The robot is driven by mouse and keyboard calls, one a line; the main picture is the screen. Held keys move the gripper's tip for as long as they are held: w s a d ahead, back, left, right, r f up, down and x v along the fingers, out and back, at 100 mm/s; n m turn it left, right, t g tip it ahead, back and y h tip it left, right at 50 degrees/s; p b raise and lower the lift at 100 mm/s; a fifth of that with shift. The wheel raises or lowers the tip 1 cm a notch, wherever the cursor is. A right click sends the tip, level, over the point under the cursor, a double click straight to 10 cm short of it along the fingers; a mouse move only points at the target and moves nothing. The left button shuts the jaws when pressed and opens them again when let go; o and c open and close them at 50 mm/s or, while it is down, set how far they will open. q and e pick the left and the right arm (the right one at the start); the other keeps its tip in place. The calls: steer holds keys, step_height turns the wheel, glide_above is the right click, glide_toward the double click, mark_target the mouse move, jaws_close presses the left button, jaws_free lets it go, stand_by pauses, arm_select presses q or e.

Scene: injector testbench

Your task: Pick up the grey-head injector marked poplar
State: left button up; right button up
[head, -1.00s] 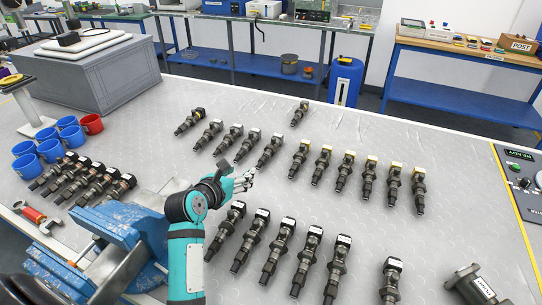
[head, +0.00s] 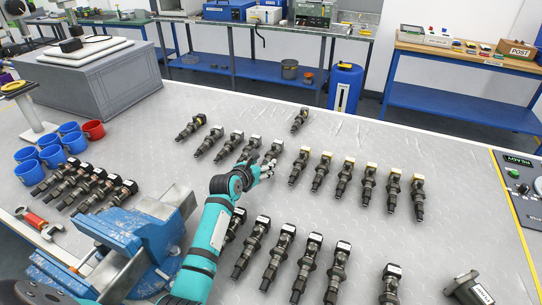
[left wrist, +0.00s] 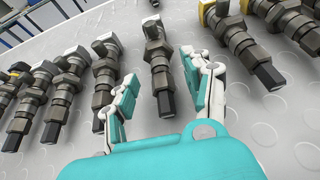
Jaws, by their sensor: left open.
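No label is legible, so I cannot tell which is marked poplar. My left gripper (head: 264,170) is open and low over the bench, at the near side of the rightmost pale-headed injector (head: 274,151) in that row. In the left wrist view the gripper (left wrist: 163,88) has its fingers apart. One pale-topped injector (left wrist: 157,55) lies ahead, its dark tip reaching between the fingers without a clear grip. My right gripper is not in view.
A neighbouring injector (left wrist: 106,68) is close outside the left finger; a yellow-headed injector (left wrist: 235,38) is to the right. A front row of injectors (head: 281,255), a blue vise (head: 125,235) and blue cups (head: 52,155) surround my arm.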

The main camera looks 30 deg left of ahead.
mark_target(270, 156)
arm_select(q)
steer(key=x, duration=0.2)
steer(key=shift+w+f, duration=0.2)
steer(key=shift+r, duration=0.1)
steer(key=shift+c, duration=0.7)
jaws_close()
